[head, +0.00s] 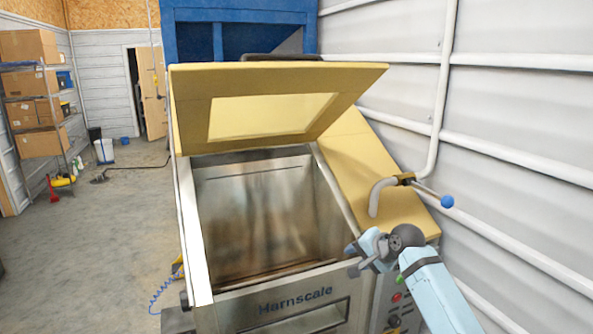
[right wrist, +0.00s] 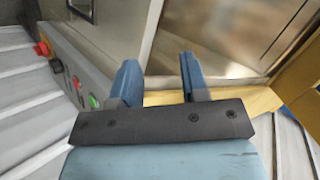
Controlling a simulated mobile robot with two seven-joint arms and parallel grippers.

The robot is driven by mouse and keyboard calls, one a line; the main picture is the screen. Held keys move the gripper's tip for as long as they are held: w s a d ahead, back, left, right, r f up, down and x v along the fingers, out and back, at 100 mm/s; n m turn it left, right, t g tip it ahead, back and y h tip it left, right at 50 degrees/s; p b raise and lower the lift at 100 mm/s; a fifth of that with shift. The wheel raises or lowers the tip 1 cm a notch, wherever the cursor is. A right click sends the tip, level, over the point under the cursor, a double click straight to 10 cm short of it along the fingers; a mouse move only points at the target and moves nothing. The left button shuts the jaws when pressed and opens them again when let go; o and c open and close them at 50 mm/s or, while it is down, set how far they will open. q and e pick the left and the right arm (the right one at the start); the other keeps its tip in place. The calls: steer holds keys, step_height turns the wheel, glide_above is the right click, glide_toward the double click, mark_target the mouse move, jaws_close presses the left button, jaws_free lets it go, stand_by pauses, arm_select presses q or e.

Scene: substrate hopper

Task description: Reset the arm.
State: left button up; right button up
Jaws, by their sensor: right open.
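The hopper (head: 275,301), marked "Harnscale", stands in front of me with its yellow lid (head: 190,120) raised. Its steel inside (head: 265,215) looks empty, with brownish stains low down. My right arm comes in from the lower right, and its gripper (head: 354,258) is at the hopper's front right corner. In the right wrist view the two blue fingers of this gripper (right wrist: 158,78) are apart with nothing between them. The hopper's metal rim and inside show beyond the fingertips. My left gripper is in neither view.
A pipe with a blue-knobbed lever (head: 446,201) stands right of the hopper, close to the ribbed wall (head: 520,110). Red and green buttons (right wrist: 93,101) sit on the hopper's front panel. Shelves with cardboard boxes (head: 30,46) stand far left. The floor (head: 90,235) between is mostly clear.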

steer(key=s+d+f+n+t+h, duration=0.15)
steer(key=s+f+n, duration=0.25)
steer(key=s+f, duration=1.5)
steer(key=s+d+f+n+t, duration=0.1)
steer(key=s+f+n, duration=0.2)
steer(key=s, duration=0.9)
steer(key=s+d+f+n+h, duration=0.1)
steer(key=s+f, duration=0.5)
steer(key=s, duration=0.7)
steer(key=shift+d+f+n+t, duration=0.15)
steer(key=shift+d+n+t, duration=0.3)
steer(key=shift+n, duration=0.65)
steer(key=shift+d+h, duration=0.1)
steer(key=shift+h, duration=0.15)
